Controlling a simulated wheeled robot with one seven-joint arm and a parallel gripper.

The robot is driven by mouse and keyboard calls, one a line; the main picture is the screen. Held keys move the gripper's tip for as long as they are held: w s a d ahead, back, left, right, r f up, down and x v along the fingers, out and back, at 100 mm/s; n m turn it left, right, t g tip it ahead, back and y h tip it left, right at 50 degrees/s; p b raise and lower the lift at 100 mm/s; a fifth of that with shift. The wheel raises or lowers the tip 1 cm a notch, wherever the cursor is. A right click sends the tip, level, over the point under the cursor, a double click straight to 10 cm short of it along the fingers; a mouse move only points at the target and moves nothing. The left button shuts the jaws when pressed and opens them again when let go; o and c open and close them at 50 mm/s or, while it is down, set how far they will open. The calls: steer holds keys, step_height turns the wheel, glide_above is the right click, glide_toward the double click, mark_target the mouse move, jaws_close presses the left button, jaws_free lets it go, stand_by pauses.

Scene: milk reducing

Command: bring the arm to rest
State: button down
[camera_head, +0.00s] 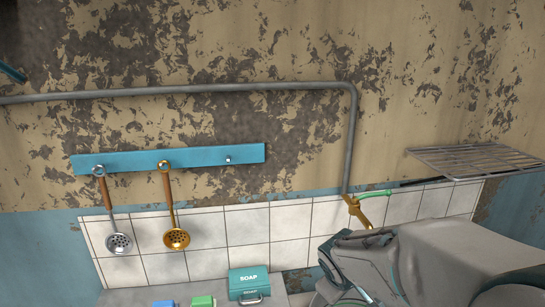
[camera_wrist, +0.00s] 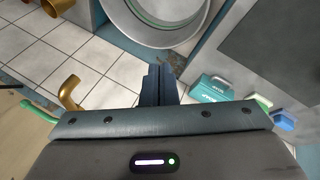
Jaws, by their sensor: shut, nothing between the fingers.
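My gripper (camera_wrist: 158,72) shows in the wrist view as two dark fingers close together, shut and empty. Nothing touches the fingertips. In the head view my grey arm fills the lower right, in front of the tiled wall, and the fingertips cannot be made out there.
A teal soap box (camera_head: 249,284) stands at the bottom of the head view; it also shows in the wrist view (camera_wrist: 209,88). Two ladles (camera_head: 118,243) (camera_head: 176,238) hang from a blue rail (camera_head: 215,156). A metal rack (camera_head: 478,160) juts out at right. A brass tap (camera_head: 357,211) is beside my arm.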

steer(key=s+r+m+y, duration=0.1)
steer(key=s+r+m, duration=0.1)
steer(key=s, duration=0.5)
steer(key=s+r+m+g+y, duration=0.1)
steer(key=s+r+m, duration=0.2)
steer(key=s+m, duration=0.2)
steer(key=shift+s+a+g, duration=0.3)
steer(key=shift+s, duration=1.3)
steer(key=shift+r, duration=0.1)
